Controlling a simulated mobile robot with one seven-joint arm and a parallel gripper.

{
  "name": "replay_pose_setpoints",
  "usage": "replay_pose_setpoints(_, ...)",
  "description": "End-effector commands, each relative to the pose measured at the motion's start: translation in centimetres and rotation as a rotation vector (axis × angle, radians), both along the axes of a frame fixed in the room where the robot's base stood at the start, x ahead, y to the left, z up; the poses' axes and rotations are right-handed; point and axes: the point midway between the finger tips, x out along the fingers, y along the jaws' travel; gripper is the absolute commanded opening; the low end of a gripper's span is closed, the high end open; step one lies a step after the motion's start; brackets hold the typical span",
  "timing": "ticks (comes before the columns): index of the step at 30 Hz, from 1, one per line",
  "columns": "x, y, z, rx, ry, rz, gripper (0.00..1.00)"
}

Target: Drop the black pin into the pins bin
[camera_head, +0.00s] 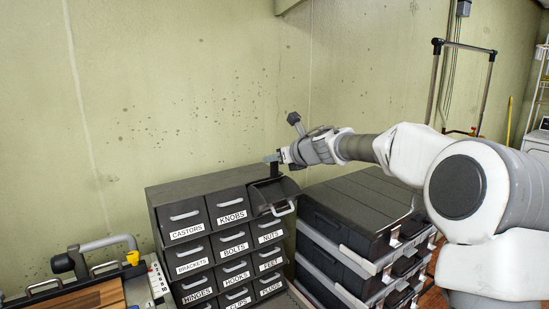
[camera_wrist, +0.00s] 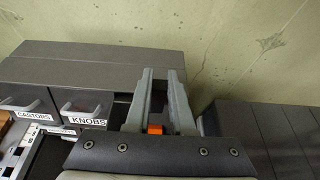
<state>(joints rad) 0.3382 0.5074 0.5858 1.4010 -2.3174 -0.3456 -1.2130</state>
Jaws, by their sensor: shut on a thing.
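My gripper (camera_head: 272,157) is above the pulled-out top right drawer (camera_head: 283,209) of a dark cabinet. It is shut on the black pin (camera_head: 274,169), a small dark piece that hangs below the fingertips, over the drawer. The wrist view shows my gripper (camera_wrist: 162,75) with its two grey fingers a little apart, dark between them. I cannot clearly separate the pin from the dark background there. An orange piece shows low between the fingers. The open drawer's label is not readable, so I cannot tell that it is the pins bin.
The cabinet (camera_head: 190,188) has closed labelled drawers, including CASTORS, KNOBS, BOLTS and NUTS. Stacked black cases (camera_head: 355,205) stand to its right, below my arm. A tool with a grey handle and a wooden board (camera_head: 97,296) is at the lower left. The wall is close behind.

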Motion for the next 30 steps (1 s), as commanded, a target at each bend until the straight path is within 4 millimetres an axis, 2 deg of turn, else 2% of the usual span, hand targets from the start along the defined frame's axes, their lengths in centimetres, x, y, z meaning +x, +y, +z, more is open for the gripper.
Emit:
replay_pose_setpoints(8,0.0,0.0,-0.2,0.000,0.000,-0.001,0.00)
replay_pose_setpoints(9,0.0,0.0,-0.1,0.000,0.000,-0.001,0.25)
replay_pose_setpoints(14,0.0,0.0,-0.1,0.000,0.000,-0.001,0.54)
replay_pose_setpoints(15,0.0,0.0,-0.1,0.000,0.000,-0.001,0.56)
replay_pose_setpoints(25,-0.2,-0.2,-0.1,0.000,-0.001,-0.001,0.56)
replay_pose_setpoints(30,-1.4,-1.1,0.5,-0.002,-0.003,-0.003,0.56)
